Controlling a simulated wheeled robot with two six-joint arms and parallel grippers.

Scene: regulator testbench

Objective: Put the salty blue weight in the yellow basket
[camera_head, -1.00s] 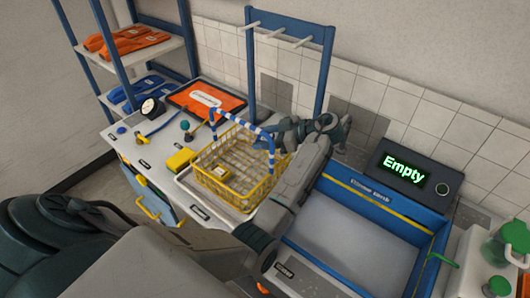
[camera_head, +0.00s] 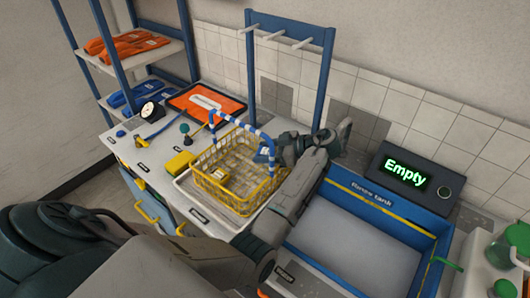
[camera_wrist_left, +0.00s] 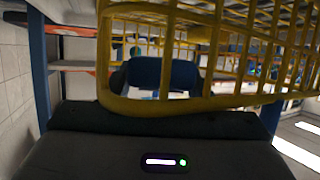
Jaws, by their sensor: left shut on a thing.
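The yellow basket (camera_head: 205,185) is a wire basket with a blue-and-white striped handle, standing on a pale tray. My left gripper (camera_head: 264,152) is at the basket's right side by the foot of the handle, pointing left, with its wrist to the right. It is shut on a small blue thing, taken as the blue weight (camera_head: 261,156), largely covered by the fingers. In the left wrist view a dark blue block (camera_wrist_left: 160,73) shows close ahead, beside the basket's yellow wires (camera_wrist_left: 230,60). I cannot tell whether it is inside the basket. My right gripper is not in view.
A small yellow object (camera_head: 222,175) lies in the basket. A yellow box (camera_head: 180,162) stands left of it. An orange tray (camera_head: 205,103) lies behind. The blue-rimmed rinse tank (camera_head: 350,245) is at right, with a display reading "Empty" (camera_head: 405,173).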

